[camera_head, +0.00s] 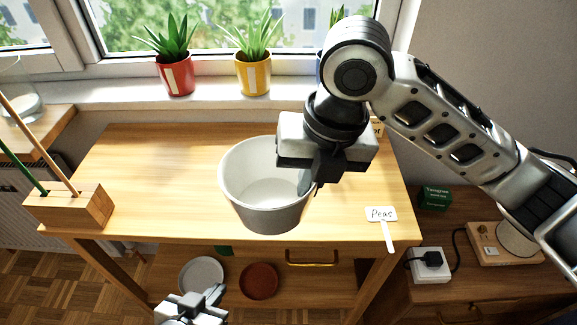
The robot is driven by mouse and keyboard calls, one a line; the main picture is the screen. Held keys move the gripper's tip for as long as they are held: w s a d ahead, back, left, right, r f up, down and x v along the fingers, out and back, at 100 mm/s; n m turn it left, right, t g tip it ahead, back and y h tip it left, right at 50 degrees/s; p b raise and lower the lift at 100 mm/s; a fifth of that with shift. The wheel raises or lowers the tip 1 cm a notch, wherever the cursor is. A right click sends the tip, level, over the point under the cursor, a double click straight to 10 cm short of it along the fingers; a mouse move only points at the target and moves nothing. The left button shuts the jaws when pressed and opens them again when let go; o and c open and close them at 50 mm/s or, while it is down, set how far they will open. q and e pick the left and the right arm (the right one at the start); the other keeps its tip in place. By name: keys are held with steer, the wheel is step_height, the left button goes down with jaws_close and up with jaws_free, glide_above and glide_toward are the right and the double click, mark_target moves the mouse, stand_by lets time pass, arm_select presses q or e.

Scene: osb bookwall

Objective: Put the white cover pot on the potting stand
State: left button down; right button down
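The white cover pot (262,208) is upright and empty at the front middle of the wooden potting stand (150,180), close to its front edge. I cannot tell whether its base touches the top. My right gripper (312,184) points down at the pot's right rim. One finger shows against the inside of the wall; the other is largely hidden, so its grip on the rim is unclear. My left gripper (197,304) is low at the bottom of the view, in front of the stand, away from the pot; its opening is unclear.
A wooden block with sticks (70,208) stands at the stand's left; a Peas label (381,214) lies at its right front. White (201,274) and brown (258,281) saucers are on the lower shelf. Red (177,76) and yellow (252,74) plant pots line the windowsill.

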steer(key=w+f, duration=0.2)
steer(key=w, duration=0.2)
steer(key=w+d+f, duration=0.1)
steer(key=w+f, duration=0.2)
steer(key=w, duration=0.1)
steer(key=w+d+f, duration=0.1)
steer(key=w+f, duration=0.2)
steer(key=w, duration=0.1)
steer(key=shift+w+f, duration=0.1)
steer(key=shift+f, duration=0.15)
steer(key=shift+w+d+f, duration=0.1)
steer(key=shift+w+f, duration=0.35)
steer(key=shift+f, duration=0.3)
step_height(320, 180, down, 3)
steer(key=shift+r, duration=0.15)
steer(key=c, duration=2)
jaws_free()
steer(key=o, duration=0.4)
steer(key=shift+c, duration=0.2)
